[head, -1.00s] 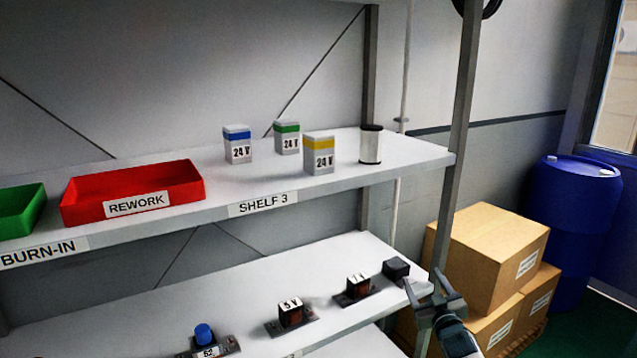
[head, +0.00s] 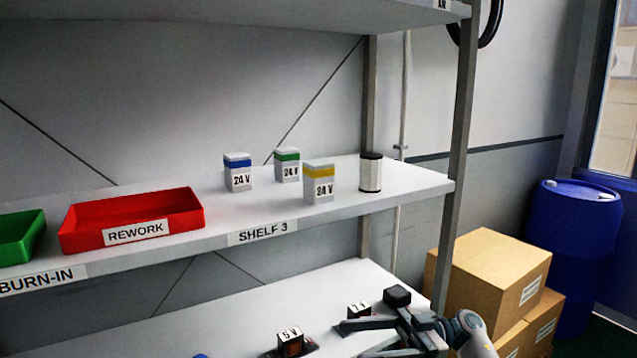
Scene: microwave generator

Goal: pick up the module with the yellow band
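The module with the yellow band (head: 319,184) is a small grey-white block marked 24 V. It stands upright on the upper shelf labelled SHELF 3 (head: 400,196). A module with a blue band (head: 238,173) and one with a green band (head: 287,165) stand behind it to the left, also marked 24 V. My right gripper (head: 354,338) is low at the right, by the lower shelf, below and apart from the yellow-banded module. Its fingers point left, spread apart, with nothing seen held between them. My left gripper is not in view.
A white cylinder with dark ends (head: 371,174) stands just right of the yellow-banded module. A red REWORK tray (head: 133,219) and a green tray (head: 18,238) sit to the left. The lower shelf (head: 210,325) holds dark components. A shelf post (head: 457,150) stands at the right.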

